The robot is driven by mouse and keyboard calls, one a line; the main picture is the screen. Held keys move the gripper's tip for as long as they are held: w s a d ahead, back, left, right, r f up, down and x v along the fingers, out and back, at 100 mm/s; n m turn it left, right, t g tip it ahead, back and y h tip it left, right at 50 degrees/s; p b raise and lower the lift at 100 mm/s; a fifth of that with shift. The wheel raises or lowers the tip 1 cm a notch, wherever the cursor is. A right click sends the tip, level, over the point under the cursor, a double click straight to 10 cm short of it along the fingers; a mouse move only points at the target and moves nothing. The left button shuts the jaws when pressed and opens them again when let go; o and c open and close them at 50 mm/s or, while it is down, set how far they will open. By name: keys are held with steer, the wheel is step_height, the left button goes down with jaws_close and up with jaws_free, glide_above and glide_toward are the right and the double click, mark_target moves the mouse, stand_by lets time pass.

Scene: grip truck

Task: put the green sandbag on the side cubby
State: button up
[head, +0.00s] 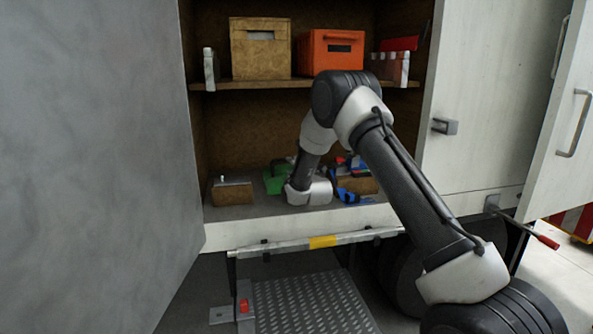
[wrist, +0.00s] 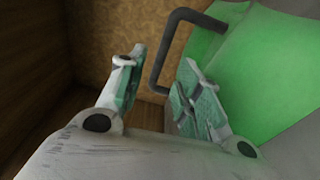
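The green sandbag (head: 275,180) lies on the floor of the truck's open compartment, partly hidden by my arm. In the wrist view the sandbag (wrist: 270,70) fills the upper right, with a dark loop handle (wrist: 155,70) on its left side. My gripper (wrist: 163,62) is open, its two fingers apart. The handle shows between and just beyond the fingertips, and the right finger overlaps the bag in the picture. I cannot tell whether they touch. In the head view the gripper's fingers are hidden by my wrist. I cannot tell which space is the side cubby.
A small brown box (head: 232,193) stands left of the sandbag, and blue tools (head: 347,195) lie to the right. The upper shelf (head: 270,84) holds a wooden box (head: 259,50) and an orange case (head: 330,50). A large grey door (head: 90,150) stands at the left.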

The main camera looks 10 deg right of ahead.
steer(key=shift+s+d, duration=0.2)
steer(key=shift+s, duration=1.75)
steer(key=shift+d+r, duration=0.1)
steer(key=shift+r, duration=0.2)
steer(key=s+d+r+m+g, duration=0.3)
steer(key=s+d+r+m, duration=0.1)
steer(key=s+r, duration=0.4)
steer(key=s+d+r+m+g, duration=0.3)
steer(key=s+r+m, duration=0.3)
steer(key=s, duration=0.4)
steer(key=s+d+m+g, duration=0.2)
steer(key=s+m, duration=0.1)
steer(key=s, duration=1)
steer(key=s+d+m+g+h, duration=0.1)
steer(key=s+d+m+g, duration=0.1)
steer(key=s, duration=1.1)
steer(key=s+d+m+g, duration=0.2)
steer(key=s+m+g, duration=0.1)
steer(key=s, duration=1)
steer(key=shift+d+f+m+g+h, duration=0.25)
steer(key=shift+f+m+g+h, duration=0.15)
steer(key=shift+m, duration=0.2)
